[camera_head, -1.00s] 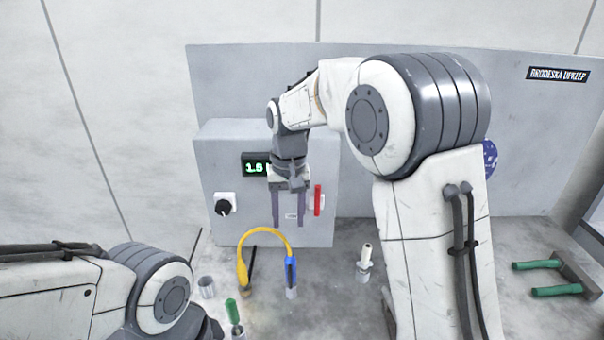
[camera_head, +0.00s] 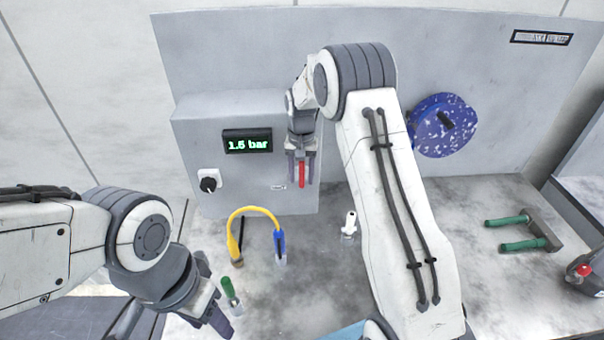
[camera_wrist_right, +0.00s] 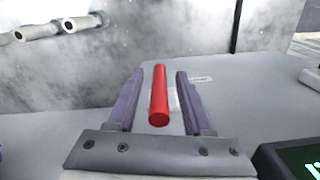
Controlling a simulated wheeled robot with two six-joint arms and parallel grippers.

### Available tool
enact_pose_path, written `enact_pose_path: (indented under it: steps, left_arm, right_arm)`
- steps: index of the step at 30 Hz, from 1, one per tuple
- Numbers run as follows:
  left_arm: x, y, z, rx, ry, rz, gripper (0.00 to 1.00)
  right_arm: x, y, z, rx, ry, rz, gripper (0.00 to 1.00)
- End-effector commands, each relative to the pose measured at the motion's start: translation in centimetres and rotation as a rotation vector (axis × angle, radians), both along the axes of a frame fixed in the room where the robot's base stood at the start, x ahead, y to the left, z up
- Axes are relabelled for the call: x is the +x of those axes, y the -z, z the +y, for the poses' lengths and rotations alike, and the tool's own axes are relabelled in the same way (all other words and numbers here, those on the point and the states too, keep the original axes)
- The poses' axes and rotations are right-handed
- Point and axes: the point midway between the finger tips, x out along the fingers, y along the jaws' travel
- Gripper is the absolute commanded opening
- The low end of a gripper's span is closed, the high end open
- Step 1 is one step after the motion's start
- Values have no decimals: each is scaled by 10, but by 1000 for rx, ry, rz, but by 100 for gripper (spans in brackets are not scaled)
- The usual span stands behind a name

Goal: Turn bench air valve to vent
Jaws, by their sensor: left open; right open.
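The air valve's red lever (camera_head: 302,174) is on the front of a grey box (camera_head: 245,195); it points vertically in the head view. My right gripper (camera_head: 301,172) is open, with its fingers on either side of the lever. In the right wrist view the red lever (camera_wrist_right: 159,96) stands between the two purple fingers (camera_wrist_right: 155,100), with a gap visible on each side. My left gripper (camera_head: 224,325) is low at the bench's front left; its jaws are apart, near a green-handled tool (camera_head: 229,289), and hold nothing visible.
The box carries a display (camera_head: 247,141) reading 1.5 bar and a black knob (camera_head: 208,181). A yellow hose (camera_head: 240,216) with a blue end and a white nozzle (camera_head: 349,224) stand on the bench. A blue speckled disc (camera_head: 440,126) is on the panel. Green handles (camera_head: 515,233) lie right.

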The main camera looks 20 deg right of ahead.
Motion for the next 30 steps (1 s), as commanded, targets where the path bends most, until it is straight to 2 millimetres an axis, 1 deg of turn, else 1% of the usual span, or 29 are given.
enact_pose_path:
  steps: [4,11,12,14,15,16,30]
  left_arm:
    - [0,-4,0,0,1,0,50]
    - [0,-3,0,0,1,0,50]
    - [0,-3,0,0,1,0,50]
    - [0,-3,0,0,1,0,50]
    - [0,-3,0,0,1,0,50]
    - [0,-3,0,0,1,0,50]
    - [0,-3,0,0,0,0,50]
  right_arm:
    - [-1,8,0,0,0,1,51]
    - [0,10,-1,0,1,-1,51]
    - [-1,10,-1,0,1,-1,47]
    - [-1,10,-1,0,1,0,24]
    - [-1,10,-1,0,1,0,9]
    - [-1,9,-1,0,1,0,0]
    - [-1,9,-1,0,1,0,0]
